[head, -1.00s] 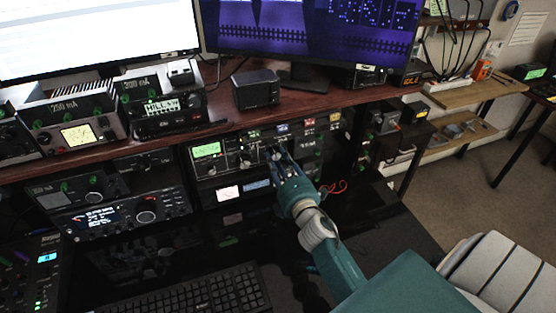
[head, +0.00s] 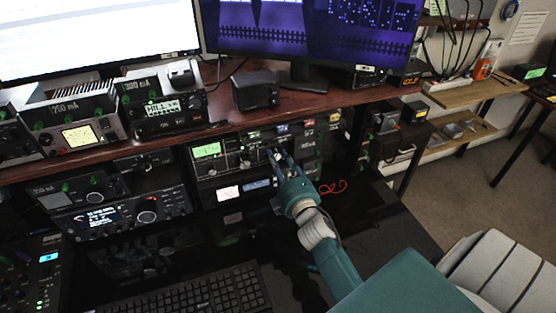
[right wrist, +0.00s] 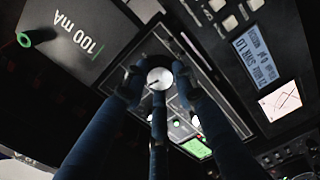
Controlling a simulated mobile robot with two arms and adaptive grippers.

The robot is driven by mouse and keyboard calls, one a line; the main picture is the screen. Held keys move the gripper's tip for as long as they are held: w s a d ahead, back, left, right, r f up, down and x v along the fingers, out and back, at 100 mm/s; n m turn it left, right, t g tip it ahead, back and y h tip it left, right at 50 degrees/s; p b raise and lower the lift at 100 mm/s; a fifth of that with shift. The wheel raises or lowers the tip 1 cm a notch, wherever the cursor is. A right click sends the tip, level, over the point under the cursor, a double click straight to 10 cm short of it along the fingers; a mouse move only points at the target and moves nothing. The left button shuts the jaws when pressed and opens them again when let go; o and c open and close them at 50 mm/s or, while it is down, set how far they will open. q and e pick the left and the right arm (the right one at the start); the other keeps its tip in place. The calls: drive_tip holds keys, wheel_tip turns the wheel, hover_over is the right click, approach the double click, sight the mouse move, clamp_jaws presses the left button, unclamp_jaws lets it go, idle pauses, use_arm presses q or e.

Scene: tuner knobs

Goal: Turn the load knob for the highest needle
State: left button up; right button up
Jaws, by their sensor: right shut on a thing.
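The tuner panel (head: 232,173) stands under the shelf, with a row of knobs beside a lit green display (head: 207,150). My right gripper (head: 274,153) reaches it with its blue fingers at one knob. In the right wrist view the fingers close around a round silver knob (right wrist: 159,78) with a dark pointer mark; its label cannot be read, so I cannot tell whether it is the load knob. A lit white meter (head: 228,192) sits below the tuner; the right wrist view shows crossed needle lines on the meter (right wrist: 281,100). My left gripper is out of view.
The wooden shelf (head: 215,117) overhangs the tuner closely and bears a black speaker box (head: 255,90). Other radio units stand left, including one with a yellow meter (head: 78,135). A keyboard (head: 190,295) lies in front on the dark desk. A red cable (head: 333,187) lies right of the gripper.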

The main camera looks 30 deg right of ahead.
drive_tip(key=shift+a+f, duration=0.1)
drive_tip(key=shift+f, duration=0.05)
drive_tip(key=o, duration=1.2)
drive_tip(key=shift+c, duration=0.2)
drive_tip(key=v, duration=1.2)
